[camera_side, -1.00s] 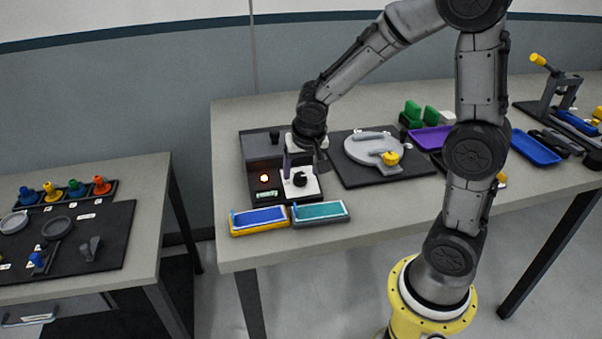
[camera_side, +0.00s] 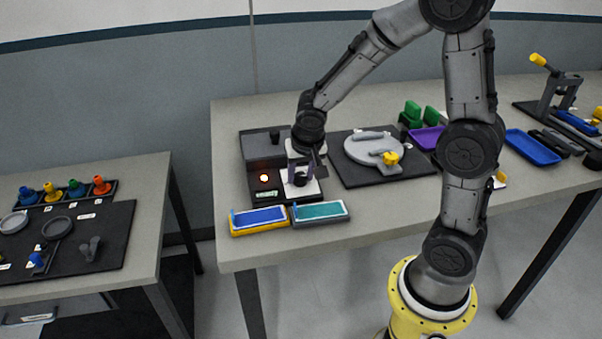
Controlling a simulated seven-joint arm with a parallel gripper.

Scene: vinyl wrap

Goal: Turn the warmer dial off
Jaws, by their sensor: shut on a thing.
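The warmer (camera_side: 258,185) is a dark unit at the table's left end, with a glowing red-orange light (camera_side: 264,178) and a small green display (camera_side: 267,194) on its front. Its black dial (camera_side: 299,181) sits on a white plate (camera_side: 314,188) to the right of the light. My gripper (camera_side: 299,177) points down over the white plate and is shut on the dial. The fingers hide most of the dial, and its pointer setting cannot be made out.
Blue (camera_side: 260,216) and teal (camera_side: 320,211) trays lie along the front edge. A black board with a grey round plate (camera_side: 373,148) and yellow knob (camera_side: 391,158) is to the right. A purple tray (camera_side: 428,137) and blue tray (camera_side: 532,148) lie farther right.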

